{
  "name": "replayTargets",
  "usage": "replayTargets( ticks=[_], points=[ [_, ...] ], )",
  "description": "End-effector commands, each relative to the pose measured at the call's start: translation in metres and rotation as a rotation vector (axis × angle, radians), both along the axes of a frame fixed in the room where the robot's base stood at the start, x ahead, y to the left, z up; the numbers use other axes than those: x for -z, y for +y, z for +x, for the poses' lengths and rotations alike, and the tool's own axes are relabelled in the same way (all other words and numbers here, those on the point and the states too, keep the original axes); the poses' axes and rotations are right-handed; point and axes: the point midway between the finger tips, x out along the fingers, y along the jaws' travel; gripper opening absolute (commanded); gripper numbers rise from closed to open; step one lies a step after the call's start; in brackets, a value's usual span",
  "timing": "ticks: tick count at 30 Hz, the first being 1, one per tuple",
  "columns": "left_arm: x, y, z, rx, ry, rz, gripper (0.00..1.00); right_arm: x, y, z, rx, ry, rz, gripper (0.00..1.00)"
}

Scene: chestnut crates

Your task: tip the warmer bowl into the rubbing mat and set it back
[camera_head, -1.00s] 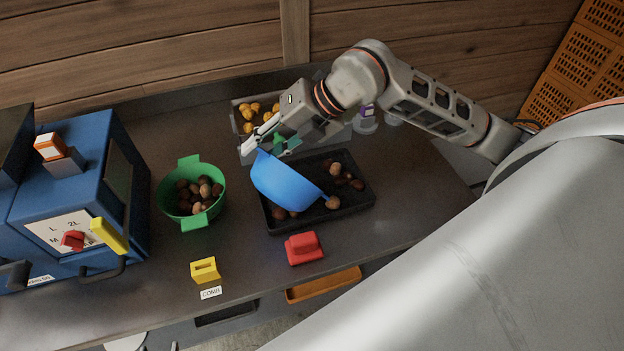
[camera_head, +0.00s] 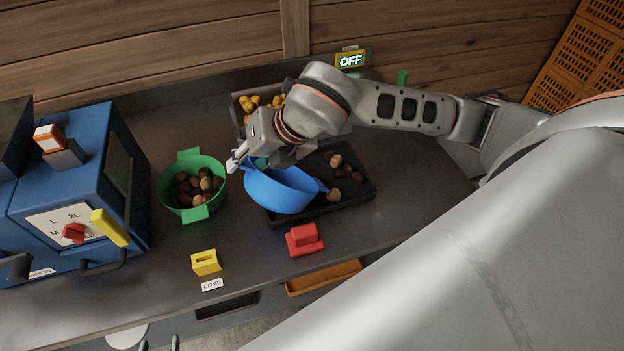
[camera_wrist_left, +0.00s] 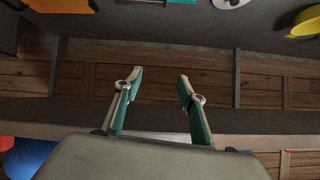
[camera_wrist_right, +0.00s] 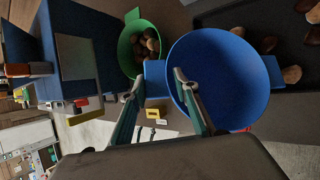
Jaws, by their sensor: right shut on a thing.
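A blue bowl (camera_head: 285,194) is held over the left part of the black rubbing mat (camera_head: 340,207). My right gripper (camera_head: 247,163) is shut on the bowl's left-hand tab, which also shows in the right wrist view. Several chestnuts (camera_head: 333,195) lie on the mat's right part; the bowl hides its left part. My left gripper (camera_wrist_left: 160,80) is open and empty. Its fingertips show at the bottom edge of the head view (camera_head: 159,345).
A green bowl (camera_head: 189,210) with chestnuts stands left of the blue bowl. A blue cabinet (camera_head: 90,190) stands further left. A yellow block (camera_head: 206,262) and red block (camera_head: 303,240) sit near the front edge. A tray with orange-yellow items (camera_head: 240,104) and an OFF sign (camera_head: 350,60) are behind.

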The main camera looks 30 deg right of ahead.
Motion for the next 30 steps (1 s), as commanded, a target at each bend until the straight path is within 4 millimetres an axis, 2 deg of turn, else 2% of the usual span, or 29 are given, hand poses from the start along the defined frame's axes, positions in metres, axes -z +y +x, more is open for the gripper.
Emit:
replayTargets(
  ticks=[1,14,30],
  points=[
    [0.009,0.0,-0.001,0.0,0.002,0.001,0.4,0.001,0.0,0.004,0.005,-0.023,-0.01,0.0],
    [0.052,0.001,-0.007,0.0,0.023,0.002,0.4,0.005,0.003,0.002,0.011,-0.042,-0.065,0.0],
    [0.08,0.003,-0.008,0.002,0.026,0.016,0.4,0.007,0.017,-0.003,0.009,-0.063,-0.139,0.0]
  ],
)
